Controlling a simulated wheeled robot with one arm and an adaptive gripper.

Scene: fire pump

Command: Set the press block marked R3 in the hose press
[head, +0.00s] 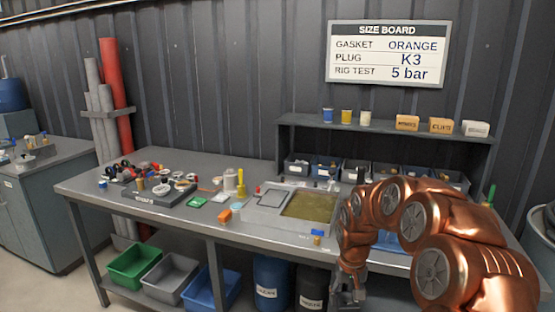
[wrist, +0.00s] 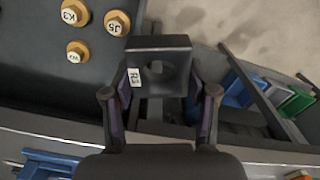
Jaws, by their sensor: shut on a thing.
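My gripper (wrist: 160,98) is shut on a dark press block (wrist: 176,50) in the wrist view. The block has a round hole through its face and a white label that reads R3, turned sideways. The fingers grip it from both sides. In the head view my gripper (head: 347,291) hangs low at the front edge of the bench, and the block in it is too small to make out. I cannot pick out the hose press in either view.
Yellow plugs marked K3 (wrist: 74,13) and J5 (wrist: 117,23) lie on a dark surface beside the held block. The workbench (head: 150,160) carries a shallow basin (head: 310,206) and scattered small parts. Green (head: 134,265), grey and blue bins stand below. A size board (head: 388,54) hangs behind.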

